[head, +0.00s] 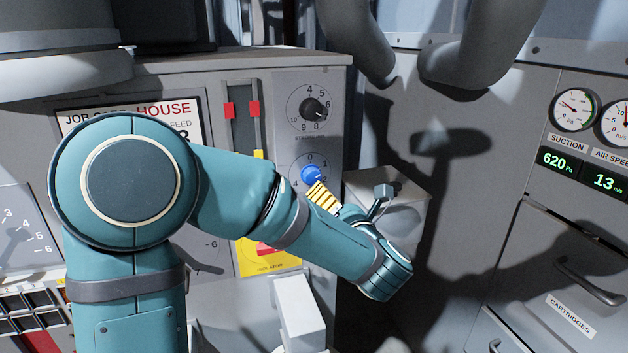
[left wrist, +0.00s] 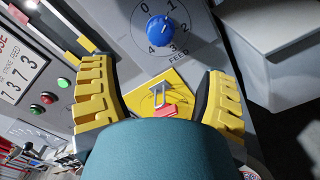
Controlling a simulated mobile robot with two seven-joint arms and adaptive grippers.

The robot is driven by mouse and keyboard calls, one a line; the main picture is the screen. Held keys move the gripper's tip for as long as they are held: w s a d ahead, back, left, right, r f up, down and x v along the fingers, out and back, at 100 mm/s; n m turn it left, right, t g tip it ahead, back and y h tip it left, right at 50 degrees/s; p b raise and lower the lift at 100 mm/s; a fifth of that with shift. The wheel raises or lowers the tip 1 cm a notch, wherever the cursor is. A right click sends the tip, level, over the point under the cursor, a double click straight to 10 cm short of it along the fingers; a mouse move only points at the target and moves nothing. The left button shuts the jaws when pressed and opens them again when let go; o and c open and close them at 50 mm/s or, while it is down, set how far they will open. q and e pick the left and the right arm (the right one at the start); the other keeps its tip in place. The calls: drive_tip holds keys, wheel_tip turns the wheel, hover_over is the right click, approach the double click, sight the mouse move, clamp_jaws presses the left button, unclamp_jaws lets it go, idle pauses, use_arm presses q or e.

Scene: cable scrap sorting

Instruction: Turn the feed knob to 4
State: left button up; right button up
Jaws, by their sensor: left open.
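The blue feed knob (head: 312,175) sits on a grey panel, on a dial whose 0 and 1 show in the head view. In the left wrist view the knob (left wrist: 159,31) is at the top, with 0 to 4 around it and FEED below. A small pale mark on its upper right seems to face near 1, but I cannot tell exactly. My left gripper (left wrist: 158,72) is open and empty, its yellow ribbed fingers wide apart, with the knob beyond their tips. In the head view one yellow finger (head: 323,198) shows just below the knob; my arm hides the rest.
A black knob (head: 313,108) on a numbered dial is above the feed knob. A yellow isolator plate (left wrist: 170,90) with a red handle lies below it. Red-marked sliders (head: 243,110) are to the left. A grey box (head: 400,215) juts out at the right.

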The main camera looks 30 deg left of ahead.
sight(314, 179)
use_arm(q)
drive_tip(key=x, duration=1.2)
drive_tip(key=shift+w+a, duration=0.1)
drive_tip(key=c, duration=1.2)
